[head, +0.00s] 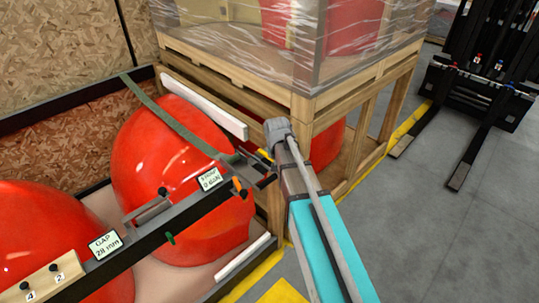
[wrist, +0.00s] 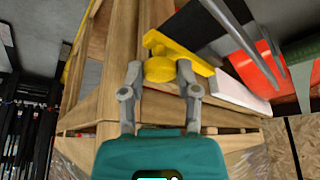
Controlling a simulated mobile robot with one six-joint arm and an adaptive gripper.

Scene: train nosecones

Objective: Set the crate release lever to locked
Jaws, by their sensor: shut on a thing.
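My gripper (wrist: 160,70) is shut on a yellow lever (wrist: 195,60). The lever's rounded knob (wrist: 160,69) sits between my two fingers, and its bar runs off to the right in the wrist view. In the head view my gripper (head: 263,170) is at the right end of a dark rail, in front of the wooden crate (head: 355,75). The lever is hidden there behind my gripper and arm. No lock marking on the lever is readable.
Large red nosecones (head: 165,150) lie left under the dark rail (head: 135,237), which carries a strap readout (head: 209,179) and a gap readout (head: 104,244). A green strap (head: 170,120) crosses one nosecone. Forklift tines (head: 463,170) stand at right.

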